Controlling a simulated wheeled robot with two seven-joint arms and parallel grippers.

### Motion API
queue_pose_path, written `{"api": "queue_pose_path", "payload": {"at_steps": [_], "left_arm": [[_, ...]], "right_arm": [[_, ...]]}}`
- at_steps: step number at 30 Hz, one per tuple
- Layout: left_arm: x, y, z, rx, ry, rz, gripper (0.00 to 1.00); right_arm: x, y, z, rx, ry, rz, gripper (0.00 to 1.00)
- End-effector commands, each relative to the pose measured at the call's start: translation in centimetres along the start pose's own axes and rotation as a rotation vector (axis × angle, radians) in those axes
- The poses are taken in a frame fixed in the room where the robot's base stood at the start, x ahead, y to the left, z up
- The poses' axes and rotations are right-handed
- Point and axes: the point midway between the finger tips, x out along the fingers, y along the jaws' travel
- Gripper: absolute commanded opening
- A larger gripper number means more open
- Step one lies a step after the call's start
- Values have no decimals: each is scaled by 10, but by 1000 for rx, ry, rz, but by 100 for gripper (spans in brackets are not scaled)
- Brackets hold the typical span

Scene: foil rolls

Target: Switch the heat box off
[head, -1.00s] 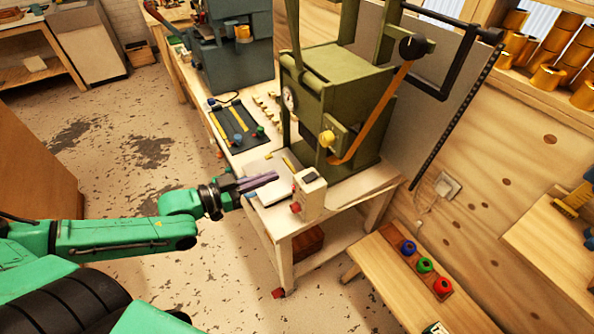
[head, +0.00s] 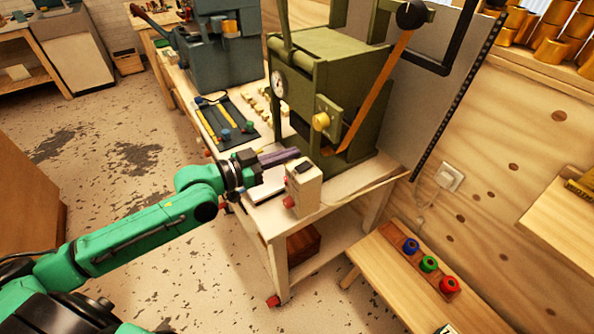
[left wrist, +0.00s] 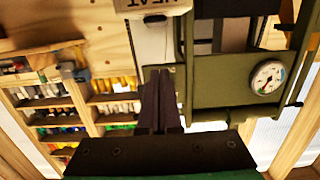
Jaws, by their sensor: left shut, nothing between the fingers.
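The heat box (head: 304,190) is a small cream box on the front corner of the workbench. The fingers also show in the left wrist view (left wrist: 162,74). My right gripper is not in view.
A green press (head: 325,85) with a gauge and an orange-strapped lever stands just behind the box. A dark tool mat (head: 222,122) lies on the bench (head: 262,222). A low wooden bench (head: 400,275) with coloured rolls is at the right front.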

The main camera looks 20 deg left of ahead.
Motion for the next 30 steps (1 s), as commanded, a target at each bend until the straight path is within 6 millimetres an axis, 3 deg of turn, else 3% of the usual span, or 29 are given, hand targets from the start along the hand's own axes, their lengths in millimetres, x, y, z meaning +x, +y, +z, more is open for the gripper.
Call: {"api": "queue_pose_path", "payload": {"at_steps": [3, 4, 6, 12, 22, 27, 30], "left_arm": [[22, -1, -5, -5, 7, -3, 0], [26, 0, 6, -5, 2, -1, 0], [28, -1, 27, -2, -3, -2, 0], [31, -1, 41, -2, -3, -3, 0], [31, -1, 39, -1, -6, -3, 0], [33, -2, 32, -2, -79, -3, 0], [34, -1, 44, -1, -88, -3, 0]], "right_arm": [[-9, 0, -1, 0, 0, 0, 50], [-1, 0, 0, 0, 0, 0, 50], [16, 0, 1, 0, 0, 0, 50], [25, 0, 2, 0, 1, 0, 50], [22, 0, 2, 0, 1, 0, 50], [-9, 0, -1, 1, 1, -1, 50], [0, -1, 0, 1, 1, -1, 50]]}}
